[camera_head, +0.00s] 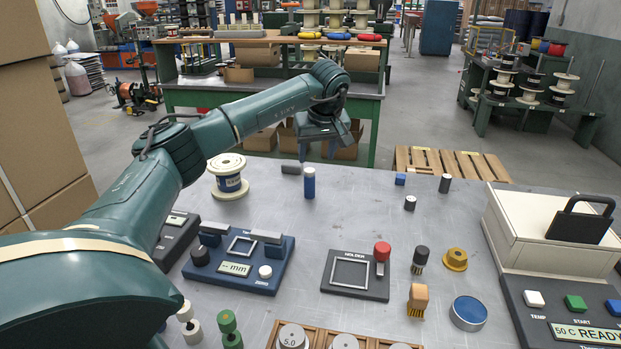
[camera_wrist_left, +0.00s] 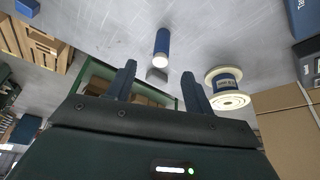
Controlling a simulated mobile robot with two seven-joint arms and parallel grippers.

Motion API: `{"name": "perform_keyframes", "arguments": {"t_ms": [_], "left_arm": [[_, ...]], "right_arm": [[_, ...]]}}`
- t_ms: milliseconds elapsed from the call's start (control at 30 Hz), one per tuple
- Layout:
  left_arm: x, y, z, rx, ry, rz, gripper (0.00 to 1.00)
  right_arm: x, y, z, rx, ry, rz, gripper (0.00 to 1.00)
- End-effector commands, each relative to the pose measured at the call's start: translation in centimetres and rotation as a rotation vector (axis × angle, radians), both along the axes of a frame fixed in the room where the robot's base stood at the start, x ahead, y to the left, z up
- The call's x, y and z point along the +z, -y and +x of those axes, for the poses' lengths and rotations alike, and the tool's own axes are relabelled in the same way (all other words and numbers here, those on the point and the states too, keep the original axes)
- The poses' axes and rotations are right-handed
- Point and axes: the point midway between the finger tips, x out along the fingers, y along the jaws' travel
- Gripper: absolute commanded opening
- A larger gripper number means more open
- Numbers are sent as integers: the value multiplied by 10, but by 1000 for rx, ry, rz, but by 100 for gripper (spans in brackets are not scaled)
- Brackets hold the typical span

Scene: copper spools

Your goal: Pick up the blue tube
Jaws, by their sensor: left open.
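The blue tube (camera_head: 309,184), with a pale top, stands upright on the grey table near its far edge. In the left wrist view the blue tube (camera_wrist_left: 162,44) appears beyond the fingertips, roughly centred between them. My left gripper (camera_head: 327,148) is open and empty, raised above the far edge of the table with its fingers pointing down. In the left wrist view my left gripper (camera_wrist_left: 160,66) shows its two fingers spread apart, with the tube not between them. My right gripper is not in view.
A spool with a blue band (camera_head: 228,180) stands left of the tube. A small dark grey block (camera_head: 291,169) lies just behind it. A blue cube (camera_head: 400,179) and a dark cylinder (camera_head: 445,183) stand to the right. The table in front of the tube is clear.

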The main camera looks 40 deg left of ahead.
Motion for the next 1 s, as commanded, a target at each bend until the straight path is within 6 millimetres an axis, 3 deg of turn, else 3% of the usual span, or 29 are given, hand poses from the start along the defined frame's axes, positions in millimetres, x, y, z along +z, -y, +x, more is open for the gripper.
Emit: {"name": "perform_keyframes", "arguments": {"t_ms": [167, 400, 667, 1000], "left_arm": [[-15, -6, 2, 5, -5, 2, 52], [-57, -20, 12, 3, -4, 2, 52], [-76, -28, 16, 2, -1, 2, 52], [-118, -43, 22, 3, -1, 2, 52]], "right_arm": [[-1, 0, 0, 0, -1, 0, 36], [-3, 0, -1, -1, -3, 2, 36], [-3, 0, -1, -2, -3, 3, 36], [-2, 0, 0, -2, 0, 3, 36]]}}
